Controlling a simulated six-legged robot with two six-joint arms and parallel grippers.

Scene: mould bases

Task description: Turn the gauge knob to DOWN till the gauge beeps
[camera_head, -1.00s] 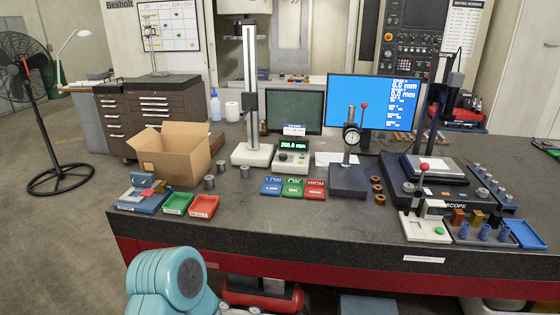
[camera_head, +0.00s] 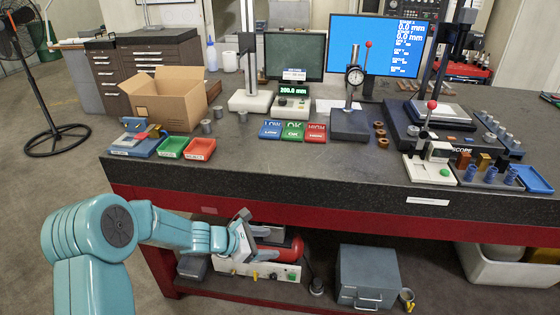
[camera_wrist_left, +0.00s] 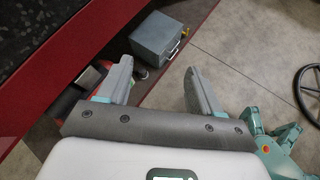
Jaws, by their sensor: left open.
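The tall height gauge (camera_head: 249,98) stands on the granite table at the back left of centre. Its display box (camera_head: 291,103) beside it reads 200.0 mm in green. Small controls show on the box's front, but which one is the knob and its marking are too small to read. My left gripper (camera_head: 257,241) is low in front of the table edge, well below and apart from the gauge. In the left wrist view its two fingers are spread with nothing between them (camera_wrist_left: 158,88). My right gripper is not in view.
LOW, OK and HIGH pads (camera_head: 293,130) lie before the display box. A dial gauge stand (camera_head: 350,123), cardboard box (camera_head: 165,100) and small trays (camera_head: 200,149) stand nearby. The red table edge (camera_head: 300,225) lies above a shelf with a grey metal box (camera_head: 368,272).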

